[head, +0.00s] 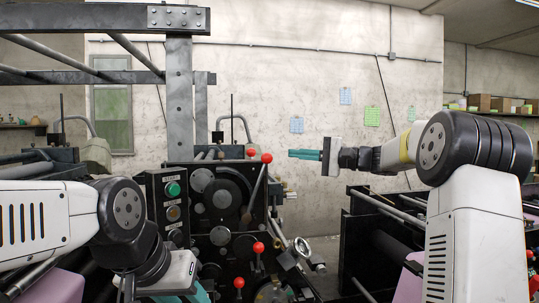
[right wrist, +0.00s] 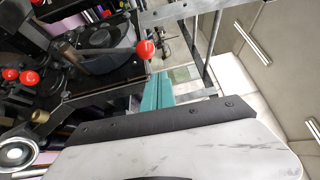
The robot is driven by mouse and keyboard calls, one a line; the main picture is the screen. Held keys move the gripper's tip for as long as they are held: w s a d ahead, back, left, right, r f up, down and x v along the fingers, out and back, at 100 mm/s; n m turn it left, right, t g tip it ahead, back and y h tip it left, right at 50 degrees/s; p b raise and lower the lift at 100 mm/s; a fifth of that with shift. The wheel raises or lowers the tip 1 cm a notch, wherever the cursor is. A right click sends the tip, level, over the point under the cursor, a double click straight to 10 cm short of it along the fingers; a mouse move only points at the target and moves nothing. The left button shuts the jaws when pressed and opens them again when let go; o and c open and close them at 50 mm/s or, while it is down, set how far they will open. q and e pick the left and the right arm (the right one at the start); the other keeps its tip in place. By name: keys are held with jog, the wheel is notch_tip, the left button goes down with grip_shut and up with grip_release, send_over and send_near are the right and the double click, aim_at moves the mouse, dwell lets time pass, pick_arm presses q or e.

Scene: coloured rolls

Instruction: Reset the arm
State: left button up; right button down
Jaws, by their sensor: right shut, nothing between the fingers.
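My right arm comes in from the right in the head view and is raised. Its gripper (head: 291,154) points left with teal fingers shut together and nothing between them. The same shut fingers show in the right wrist view (right wrist: 158,88). My left arm is bent low at the left of the head view. Its gripper (head: 190,292) is cut off by the bottom edge, with only bits of teal showing, so its opening is hidden.
A dark machine with red-knobbed levers (head: 267,158) stands in the middle, left of the right fingers. A control box (head: 170,210) with a green button is on its front. A steel frame (head: 180,100) rises at left. Open air lies before the pale wall (head: 300,80).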

jog(key=shift+d+r, duration=0.1)
jog(key=shift+d, duration=0.25)
jog(key=s+a+f+n+g+h, duration=0.1)
jog(key=s+a+f+h, duration=0.2)
jog(key=s, duration=0.5)
jog(key=s+a+f+n+g+h, duration=0.1)
jog(key=s+a+f+g+h, duration=0.15)
jog(key=s+f, duration=0.4)
jog(key=s+d+f+n+t+h, duration=0.1)
jog(key=s+d+f+h, duration=0.3)
jog(key=s, duration=0.7)
jog(key=s+d+f+n+t+h, duration=0.1)
jog(key=s+d+f+n+h, duration=0.1)
jog(key=s+d+f+h, duration=0.3)
jog(key=s+d+f, duration=0.1)
jog(key=s+f, duration=0.2)
jog(key=s, duration=0.2)
jog(key=shift+s+d+f+n, duration=0.25)
jog(key=shift+s+f+n, duration=0.05)
jog(key=shift+s+f, duration=0.1)
jog(key=shift+d, duration=0.1)
